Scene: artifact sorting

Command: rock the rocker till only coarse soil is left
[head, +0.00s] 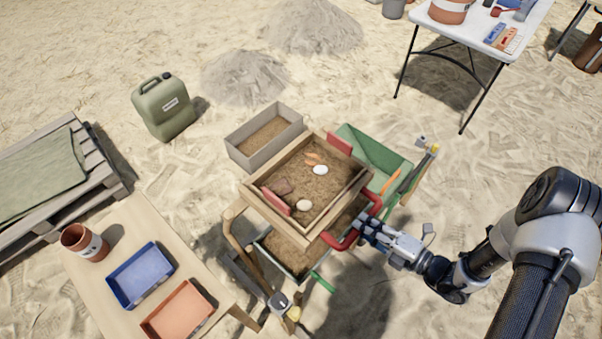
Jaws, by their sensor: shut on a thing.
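The rocker is a wooden sieve box (251,191) on a stand, with a red handle (344,243) at its right side. Brown soil (290,178) lies in the box, with a white round piece (320,170), a pale tan piece (304,205), orange pieces (314,158) and a dark reddish piece (283,186) on it. My gripper (367,228) is shut on the red handle; its fingertips are small in this view. Below the box is a tray (265,246) holding brown soil, partly hidden by the box.
A grey bin (238,153) with soil stands behind the rocker, a green bin (382,155) at its back right. A wooden table (118,232) at left holds a blue tray (140,275), an orange tray (178,312) and a terracotta pot (84,243). A green jerrycan (163,106) stands on sand.

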